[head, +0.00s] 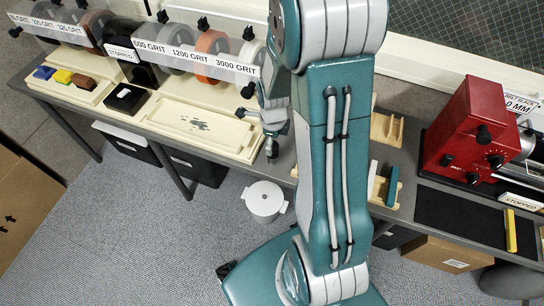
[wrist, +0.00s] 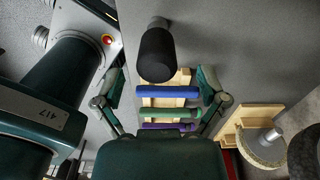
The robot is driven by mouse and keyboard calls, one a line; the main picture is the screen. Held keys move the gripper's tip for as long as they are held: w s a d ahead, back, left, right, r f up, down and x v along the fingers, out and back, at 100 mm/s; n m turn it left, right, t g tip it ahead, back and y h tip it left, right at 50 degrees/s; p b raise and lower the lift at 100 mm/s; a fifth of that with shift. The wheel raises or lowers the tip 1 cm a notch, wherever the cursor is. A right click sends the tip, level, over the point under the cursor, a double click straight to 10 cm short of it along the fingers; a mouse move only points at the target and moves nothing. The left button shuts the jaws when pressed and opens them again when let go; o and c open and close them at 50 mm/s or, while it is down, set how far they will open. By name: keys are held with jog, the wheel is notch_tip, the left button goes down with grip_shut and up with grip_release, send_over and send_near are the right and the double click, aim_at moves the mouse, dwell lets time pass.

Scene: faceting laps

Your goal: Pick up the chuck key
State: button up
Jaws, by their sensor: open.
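I cannot single out the chuck key for certain. In the wrist view a black cylinder (wrist: 157,55) with a grey end stands up in front of my gripper (wrist: 162,82), lying between and beyond the two fingers. Below the cylinder in that view, blue, green and purple sticks (wrist: 168,92) lie across a wooden rack (wrist: 183,78). In the head view my gripper (head: 271,122) hangs over the bench at the front edge, partly hidden by my arm.
The long bench holds grit laps (head: 212,48), a cream tray (head: 190,125) and a red machine (head: 470,130) at right. A wooden rack (head: 384,192) with sticks is beside my arm. A white bin (head: 265,200) stands on the floor. A wheel (wrist: 262,147) shows in the wrist view.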

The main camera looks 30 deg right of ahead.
notch_tip(320, 180, down, 4)
jog(key=shift+a+r, duration=0.1)
jog(key=shift+r, duration=0.15)
jog(key=c, duration=1.3)
jog(key=shift+o, duration=0.2)
